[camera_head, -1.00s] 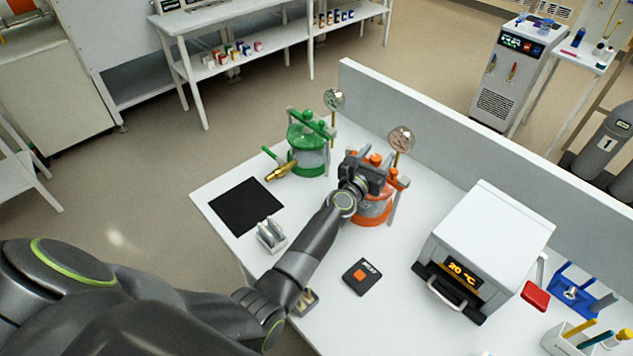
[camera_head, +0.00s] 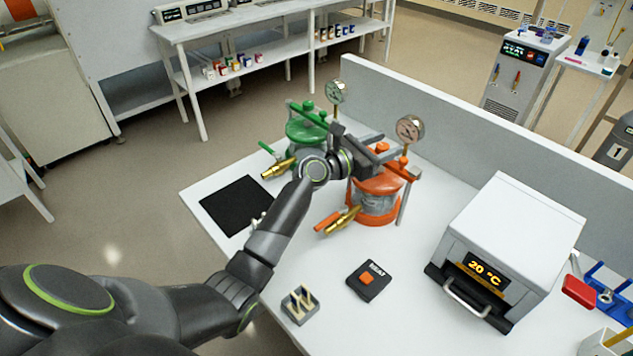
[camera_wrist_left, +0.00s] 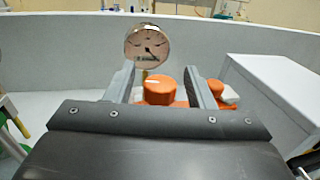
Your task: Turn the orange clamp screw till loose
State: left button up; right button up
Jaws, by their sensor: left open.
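The orange clamped vessel (camera_head: 375,200) stands on the white bench, with an orange clamp bar across its lid and a brass valve with an orange handle at its front left. The orange clamp screw (camera_wrist_left: 160,88) is a round knob with a white mark on top. My left gripper (camera_head: 378,152) is at the top of the vessel, coming from the left. In the wrist view its open fingers (camera_wrist_left: 160,75) stand on either side of the screw. I cannot tell whether they touch it. My right gripper is not in view.
A green vessel (camera_head: 306,132) stands just behind my left wrist. A pressure gauge (camera_head: 410,129) rises behind the orange vessel. A white heater box (camera_head: 515,235) showing 20 °C is at the right. A black button box (camera_head: 369,281) and a small slotted holder (camera_head: 300,305) are in front.

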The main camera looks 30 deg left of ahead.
pick_arm(q)
jog(key=shift+s+a+f+b, duration=0.1)
jog(key=shift+f+b, duration=0.1)
jog(key=shift+b, duration=0.1)
jog(key=b+v, duration=0.1)
jog(key=v, duration=1.6)
jog(key=shift+a+r, duration=0.2)
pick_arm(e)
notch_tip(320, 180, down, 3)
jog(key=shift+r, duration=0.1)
